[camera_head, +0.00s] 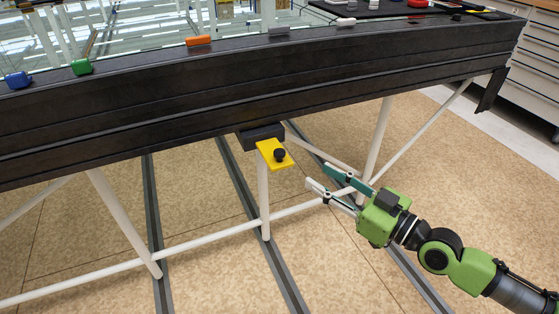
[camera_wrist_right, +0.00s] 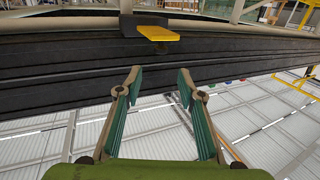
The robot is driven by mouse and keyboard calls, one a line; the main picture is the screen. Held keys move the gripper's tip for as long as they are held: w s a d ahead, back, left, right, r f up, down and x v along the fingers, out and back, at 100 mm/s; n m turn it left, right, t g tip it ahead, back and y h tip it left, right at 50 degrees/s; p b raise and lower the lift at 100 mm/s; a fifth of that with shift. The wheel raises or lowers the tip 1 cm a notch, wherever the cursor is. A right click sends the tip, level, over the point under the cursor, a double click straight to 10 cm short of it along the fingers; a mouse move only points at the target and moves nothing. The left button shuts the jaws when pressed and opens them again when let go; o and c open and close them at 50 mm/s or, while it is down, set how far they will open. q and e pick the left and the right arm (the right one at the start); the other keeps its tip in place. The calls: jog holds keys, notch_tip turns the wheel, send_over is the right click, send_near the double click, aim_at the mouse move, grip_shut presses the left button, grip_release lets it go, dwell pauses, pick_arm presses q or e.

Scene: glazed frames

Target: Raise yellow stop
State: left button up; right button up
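The yellow stop (camera_head: 272,154) is a flat yellow plate with a black knob, on a black block under the front side of the long black frame. It also shows in the right wrist view (camera_wrist_right: 160,34), beyond the fingertips. My right gripper (camera_head: 316,175) is to the right of the stop and a little lower, apart from it. In the right wrist view its two fingers (camera_wrist_right: 160,78) are spread with nothing between them. My left gripper is in neither view.
The long black frame (camera_head: 300,85) stands on white tube legs (camera_head: 378,140). Blue (camera_head: 18,80), green (camera_head: 82,67) and orange (camera_head: 199,41) blocks sit along its top edge. Grey floor rails (camera_head: 260,235) run below. A drawer cabinet (camera_head: 535,70) stands at the right.

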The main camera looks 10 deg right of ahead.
aim_at(283, 154)
jog(key=p+x, duration=0.2)
jog(key=x, duration=1.1)
jog(key=shift+w+a, duration=0.2)
jog(key=shift+a, duration=0.15)
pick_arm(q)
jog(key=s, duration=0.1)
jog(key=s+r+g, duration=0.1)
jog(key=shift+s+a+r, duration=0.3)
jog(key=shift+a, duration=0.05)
pick_arm(e)
jog(key=shift+r, duration=0.1)
grip_shut()
